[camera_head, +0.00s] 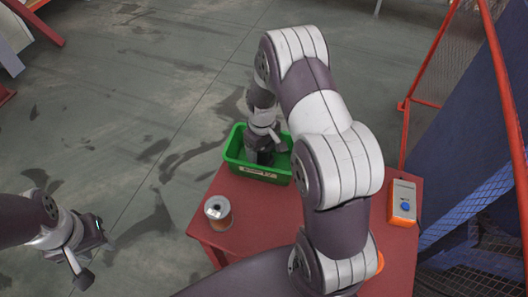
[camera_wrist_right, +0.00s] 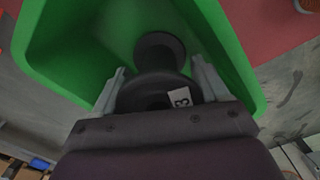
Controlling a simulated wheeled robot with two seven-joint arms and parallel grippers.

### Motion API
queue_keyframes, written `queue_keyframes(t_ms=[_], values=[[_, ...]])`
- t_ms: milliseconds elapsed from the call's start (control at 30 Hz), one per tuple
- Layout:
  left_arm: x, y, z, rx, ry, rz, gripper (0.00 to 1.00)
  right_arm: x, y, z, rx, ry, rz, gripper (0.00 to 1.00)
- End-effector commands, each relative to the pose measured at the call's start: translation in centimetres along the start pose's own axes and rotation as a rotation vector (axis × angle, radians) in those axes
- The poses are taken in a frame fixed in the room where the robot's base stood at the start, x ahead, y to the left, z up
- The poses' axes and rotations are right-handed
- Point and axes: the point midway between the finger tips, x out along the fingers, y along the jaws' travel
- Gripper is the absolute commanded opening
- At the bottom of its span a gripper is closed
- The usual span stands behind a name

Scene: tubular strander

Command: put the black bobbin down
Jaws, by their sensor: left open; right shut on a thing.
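The black bobbin (camera_wrist_right: 160,52) is between the fingers of my right gripper (camera_wrist_right: 160,88), which is shut on it. A white label marks its near flange. In the right wrist view the bobbin is inside the green bin, its far flange towards the bin's floor; I cannot tell whether it touches the floor. In the head view my right gripper (camera_head: 265,150) reaches down into the green bin (camera_head: 240,170), and the bobbin is mostly hidden. My left gripper (camera_head: 92,262) is open and empty over the floor, left of the red table (camera_head: 260,222).
A bobbin with a white top and copper-coloured side (camera_head: 218,212) stands on the table, in front of the bin. A grey and orange box with a blue button (camera_head: 403,202) is at the table's right. A red-framed mesh guard (camera_head: 425,70) stands beyond it.

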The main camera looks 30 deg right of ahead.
Motion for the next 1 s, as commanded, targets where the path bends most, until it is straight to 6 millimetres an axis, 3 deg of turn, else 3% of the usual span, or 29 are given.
queue_keyframes(t_ms=[133, 467, 500, 867, 1000], values=[[-0.4, 0.0, -0.1, 0.0, 0.0, 0.0, 0.43, 2.2, 0.0, 0.0, 0.0, 0.0, 0.0, 0.43], [0.0, 0.0, 0.0, 0.0, 0.0, 0.0, 0.43, 2.7, 0.0, 0.0, 0.0, 0.001, 0.0, 0.43], [-0.1, 0.0, 0.0, 0.0, 0.0, 0.0, 0.43, 2.6, 0.0, 0.0, 0.0, 0.001, 0.0, 0.85], [-0.3, 0.0, 0.0, 0.0, 0.0, 0.0, 0.43, 1.8, 0.1, -0.1, 0.0, 0.003, 0.001, 0.85], [0.5, 0.0, 0.1, 0.0, 0.0, 0.0, 0.43, -1.1, 0.1, -0.1, 0.0, 0.006, 0.003, 0.85]])
